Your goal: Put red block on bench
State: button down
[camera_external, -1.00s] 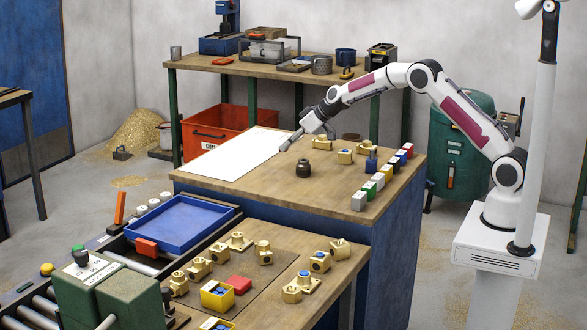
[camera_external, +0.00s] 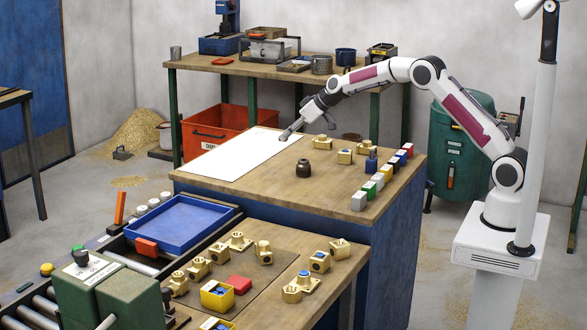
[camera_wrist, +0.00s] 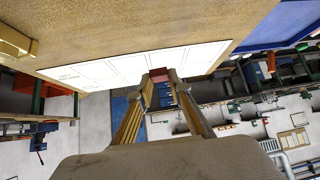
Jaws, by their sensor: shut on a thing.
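My gripper (camera_external: 284,138) is low over the wooden bench (camera_external: 250,187), at the right edge of the white sheet (camera_external: 230,157). In the wrist view my gripper (camera_wrist: 159,78) is shut on a small red block (camera_wrist: 158,74), held between the fingertips near the sheet. The held block is hidden or too small to make out in the external view. I cannot tell whether it touches the sheet. Another red-topped block (camera_external: 407,148) stands in a row of coloured blocks at the bench's right edge.
A dark round part (camera_external: 303,169) stands on the bench just right of my gripper. Brass fittings (camera_external: 345,156) lie farther right. The sheet's left part is clear.

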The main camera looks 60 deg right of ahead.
jog(key=shift+s, duration=0.1)
jog(key=s+a+r+m, duration=0.1)
jog(key=s+a, duration=0.3)
jog(key=s, duration=0.7)
jog(key=s+a+r, duration=0.1)
jog(key=s+a, duration=0.4)
jog(key=s, duration=0.5)
jog(key=s+a+f+n+y, duration=0.1)
jog(key=s+a+f, duration=0.15)
jog(key=a, duration=0.75)
jog(key=s+a+f+n, duration=0.1)
jog(key=s+a+f, duration=0.15)
jog(key=a, duration=0.75)
jog(key=s+a+f+m+h, duration=0.2)
jog(key=s+f, duration=0.2)
jog(key=s, duration=0.2)
jog(key=shift+s+f, duration=0.2)
jog(key=shift+f, duration=0.15)
jog(key=shift+a+f, duration=0.1)
